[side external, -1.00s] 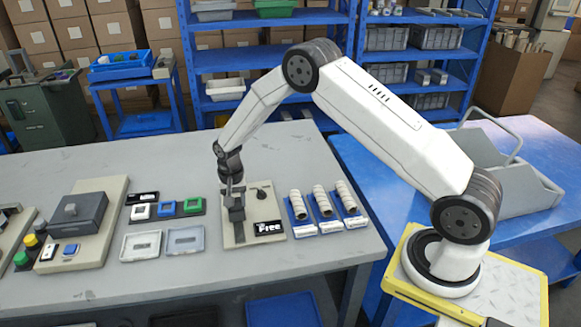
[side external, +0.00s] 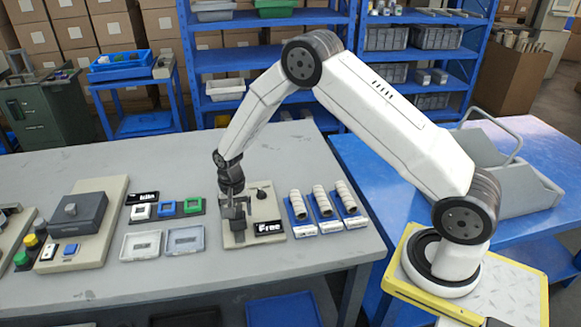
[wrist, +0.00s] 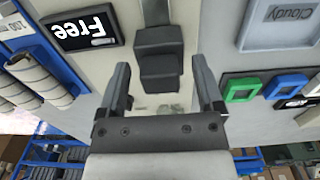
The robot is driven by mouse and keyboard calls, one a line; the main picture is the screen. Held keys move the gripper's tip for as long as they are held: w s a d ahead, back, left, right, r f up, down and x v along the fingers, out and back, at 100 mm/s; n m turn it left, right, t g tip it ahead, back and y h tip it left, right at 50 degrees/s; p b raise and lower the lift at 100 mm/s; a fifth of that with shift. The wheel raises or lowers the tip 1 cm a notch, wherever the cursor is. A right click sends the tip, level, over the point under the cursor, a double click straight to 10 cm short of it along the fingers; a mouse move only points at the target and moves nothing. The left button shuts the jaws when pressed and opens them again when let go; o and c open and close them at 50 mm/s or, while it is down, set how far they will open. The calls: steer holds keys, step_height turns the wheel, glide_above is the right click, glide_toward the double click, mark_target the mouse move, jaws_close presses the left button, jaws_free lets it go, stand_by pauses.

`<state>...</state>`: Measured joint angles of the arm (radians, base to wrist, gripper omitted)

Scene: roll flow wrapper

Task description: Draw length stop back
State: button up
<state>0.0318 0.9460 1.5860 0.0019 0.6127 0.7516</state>
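The length stop is a dark stepped block (wrist: 158,55) on a grey slot strip, set in a beige plate (side external: 270,210). The strip runs up the wrist picture from behind the block. My gripper (wrist: 162,88) is open, with one finger to each side and a clear gap between them. The stop stands just beyond the fingertips, roughly centred, and neither finger touches it in the wrist view. In the side view my gripper (side external: 236,210) is low over the plate and hides much of the stop.
A black "Free" label (side external: 268,228) and a small dark knob are on the plate. Film rolls on blue holders (side external: 322,203) stand close on the right. Coloured square frames (side external: 166,208) and two shallow trays (side external: 184,240) lie left. Bare table lies behind.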

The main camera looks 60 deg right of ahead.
mark_target(238, 211)
steer(key=shift+d+r, duration=0.1)
steer(key=shift+r, duration=0.05)
steer(key=shift+r, duration=3.75)
steer(key=shift+r, duration=0.1)
steer(key=shift+s+r, duration=0.35)
steer(key=shift+s, duration=0.1)
steer(key=s+a+r+n+t, duration=0.1)
steer(key=s+r+n, duration=0.2)
steer(key=s, duration=0.7)
steer(key=s+r+n+t, duration=0.1)
steer(key=s+r+n, duration=0.2)
steer(key=s+n, duration=0.3)
steer(key=s, duration=0.4)
steer(key=shift+s+a+r+t, duration=0.15)
steer(key=shift+a+r+t, duration=0.15)
steer(key=shift+a, duration=0.05)
